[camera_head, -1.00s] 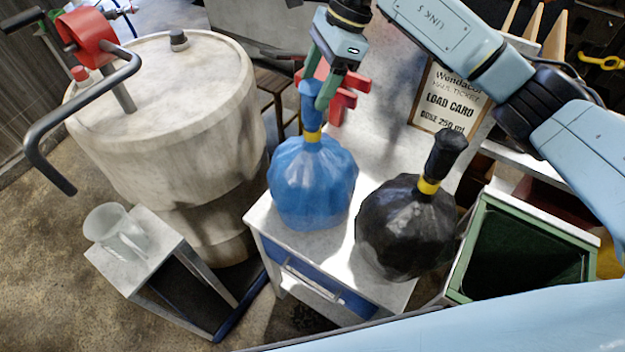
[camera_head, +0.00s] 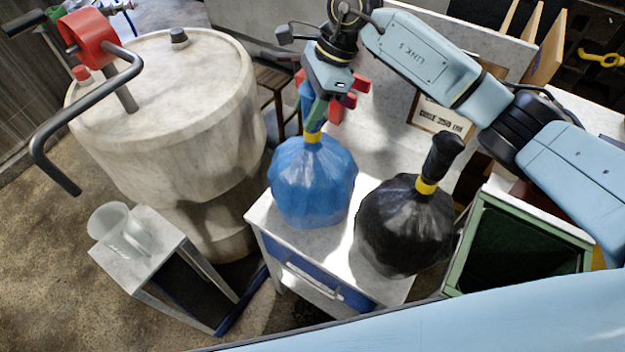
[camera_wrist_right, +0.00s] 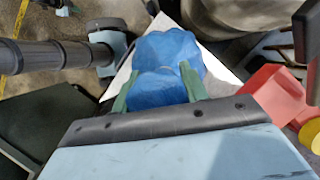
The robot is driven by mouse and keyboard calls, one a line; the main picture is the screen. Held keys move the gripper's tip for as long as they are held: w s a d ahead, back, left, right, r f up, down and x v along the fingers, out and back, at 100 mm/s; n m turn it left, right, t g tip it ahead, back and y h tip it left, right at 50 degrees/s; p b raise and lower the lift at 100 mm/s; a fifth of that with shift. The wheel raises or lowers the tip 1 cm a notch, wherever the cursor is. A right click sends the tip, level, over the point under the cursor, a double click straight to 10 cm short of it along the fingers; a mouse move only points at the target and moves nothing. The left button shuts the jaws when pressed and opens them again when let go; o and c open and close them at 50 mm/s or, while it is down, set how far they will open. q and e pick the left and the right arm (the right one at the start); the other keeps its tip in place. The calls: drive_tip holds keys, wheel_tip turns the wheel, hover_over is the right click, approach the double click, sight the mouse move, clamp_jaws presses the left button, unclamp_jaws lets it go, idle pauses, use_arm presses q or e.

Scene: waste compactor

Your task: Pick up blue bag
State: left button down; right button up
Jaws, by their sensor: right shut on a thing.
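The blue bag (camera_head: 312,182) stands upright on a small white table, tied at the neck with a yellow band. My right gripper (camera_head: 314,112) comes down from above and is shut on the bag's gathered blue neck, just above the band. In the right wrist view the blue bag (camera_wrist_right: 170,62) shows between the two green fingers (camera_wrist_right: 156,88). The bag's base appears to rest on the tabletop. My left gripper is not in view.
A black bag (camera_head: 405,230) stands close to the right on the white table (camera_head: 345,262). A green-framed bin (camera_head: 470,235) is further right. A large drum (camera_head: 165,110) with a red-and-black crank is at left. Red parts (camera_head: 338,105) are behind the gripper.

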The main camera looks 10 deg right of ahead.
clamp_jaws()
drive_tip(key=shift+w+r, duration=0.1)
drive_tip(key=shift+r, duration=0.05)
